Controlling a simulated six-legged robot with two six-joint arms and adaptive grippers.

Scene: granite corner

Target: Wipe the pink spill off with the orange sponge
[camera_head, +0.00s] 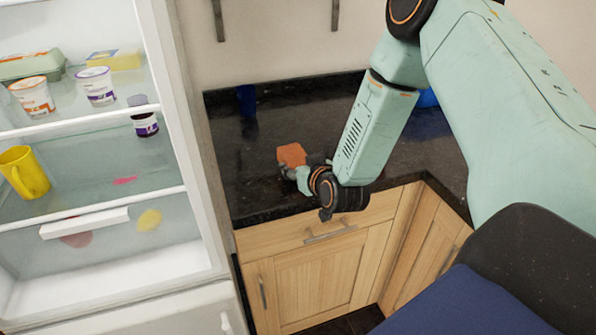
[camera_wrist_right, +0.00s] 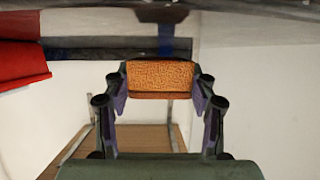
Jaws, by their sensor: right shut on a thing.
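The orange sponge (camera_head: 291,155) is held over the left part of the dark counter. My right gripper (camera_head: 303,170) is shut on it, and the arm reaches in from the right. In the right wrist view the sponge (camera_wrist_right: 160,78) sits between the two fingers. I cannot tell whether it touches the counter. The pink spill (camera_head: 125,181) is a small flat patch on a glass shelf inside the open fridge at the left, well apart from the sponge. My left gripper is not in view.
A yellow mug (camera_head: 24,173) stands left of the spill. The fridge's side wall (camera_head: 178,110) stands between shelf and counter (camera_head: 240,185).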

